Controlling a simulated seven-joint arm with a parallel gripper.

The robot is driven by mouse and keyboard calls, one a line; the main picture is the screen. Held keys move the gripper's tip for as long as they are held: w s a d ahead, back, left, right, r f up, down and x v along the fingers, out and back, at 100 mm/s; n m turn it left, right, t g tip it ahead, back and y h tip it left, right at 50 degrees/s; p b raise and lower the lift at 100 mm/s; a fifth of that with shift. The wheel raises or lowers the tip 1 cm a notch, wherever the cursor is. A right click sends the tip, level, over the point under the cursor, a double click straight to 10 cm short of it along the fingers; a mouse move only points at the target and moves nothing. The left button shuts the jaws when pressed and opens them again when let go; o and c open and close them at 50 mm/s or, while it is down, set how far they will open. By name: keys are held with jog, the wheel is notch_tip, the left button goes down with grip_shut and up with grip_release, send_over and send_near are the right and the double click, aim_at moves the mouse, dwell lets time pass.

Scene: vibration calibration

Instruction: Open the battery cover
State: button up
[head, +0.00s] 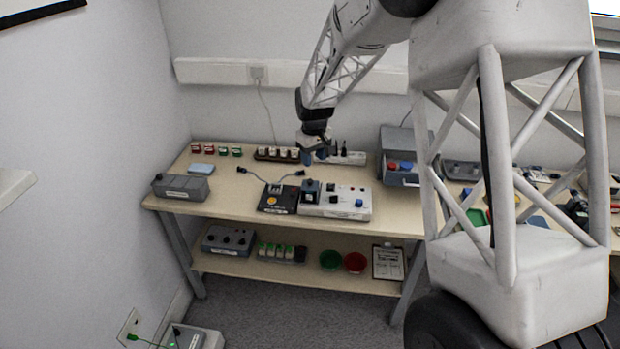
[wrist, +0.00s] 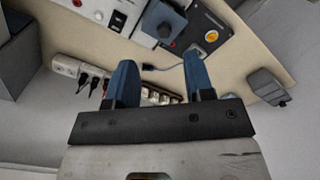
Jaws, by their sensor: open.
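My gripper (head: 311,156) is open and empty in the head view, above the back of the workbench. In the wrist view its two blue fingers (wrist: 160,82) are spread apart with nothing between them. No part is plainly recognisable as the battery cover. The gripper touches neither.
A grey box (head: 181,187) stands at the bench's left end, near a light blue pad (head: 201,169). A power strip (head: 343,158) and small blocks line the back. A grey machine (head: 398,146) stands right of centre. A lower shelf (head: 215,265) holds bowls and boxes.

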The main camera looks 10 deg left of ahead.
aim_at(310, 180)
jog(key=shift+w+a+f, duration=0.45)
jog(key=shift+a+f, duration=0.2)
jog(key=shift+f, duration=0.1)
jog(key=shift+f, duration=3.9)
grip_shut()
